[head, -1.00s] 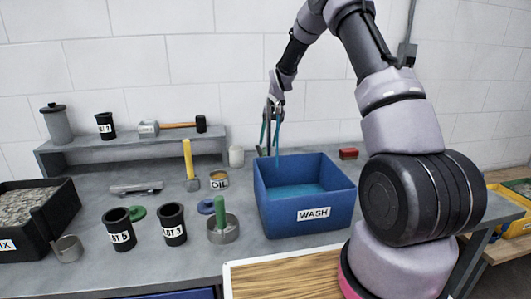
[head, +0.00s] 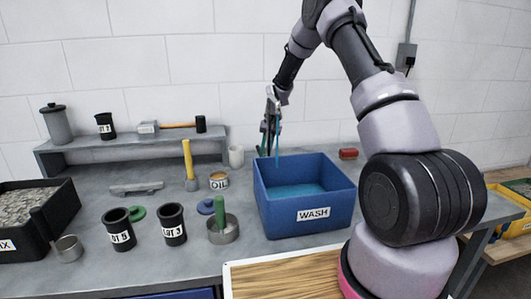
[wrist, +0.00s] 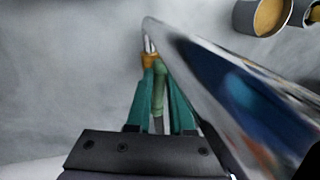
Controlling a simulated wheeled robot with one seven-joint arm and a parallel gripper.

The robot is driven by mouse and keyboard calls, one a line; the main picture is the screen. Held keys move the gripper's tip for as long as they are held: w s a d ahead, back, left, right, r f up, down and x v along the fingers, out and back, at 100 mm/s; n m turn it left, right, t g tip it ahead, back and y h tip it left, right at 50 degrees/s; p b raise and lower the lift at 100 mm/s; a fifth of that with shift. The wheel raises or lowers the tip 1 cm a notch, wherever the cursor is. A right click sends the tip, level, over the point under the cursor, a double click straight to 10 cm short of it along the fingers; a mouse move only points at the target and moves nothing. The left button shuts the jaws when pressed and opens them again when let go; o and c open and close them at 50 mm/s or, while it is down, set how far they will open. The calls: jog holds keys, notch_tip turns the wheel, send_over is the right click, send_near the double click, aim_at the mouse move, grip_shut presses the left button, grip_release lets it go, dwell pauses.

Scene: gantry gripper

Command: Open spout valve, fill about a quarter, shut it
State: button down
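My gripper (head: 270,152) points down at the back left corner of the blue WASH bin (head: 313,214). In the wrist view its teal fingers (wrist: 153,72) come close together toward their tips. A green rod-like piece (wrist: 158,88) shows between them, with a brass-coloured part (wrist: 150,61) and a pale metal end beyond. I cannot tell whether these are the spout valve or whether the fingers touch them. No spout is clearly visible in the head view. The bin holds blue liquid.
Black labelled cups (head: 172,225) and a round metal dish (head: 222,229) stand in front. A low shelf (head: 85,150) runs along the wall.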

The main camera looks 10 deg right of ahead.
jog(key=shift+d+n, duration=0.15)
jog(key=shift+n, duration=0.95)
jog(key=c, duration=0.8)
grip_release()
jog(key=r, duration=0.3)
jog(key=d+r, duration=0.1)
jog(key=r, duration=0.3)
jog(key=d+r, duration=0.1)
jog(key=r, duration=0.2)
jog(key=shift+d+r, duration=0.1)
jog(key=shift+r, duration=0.2)
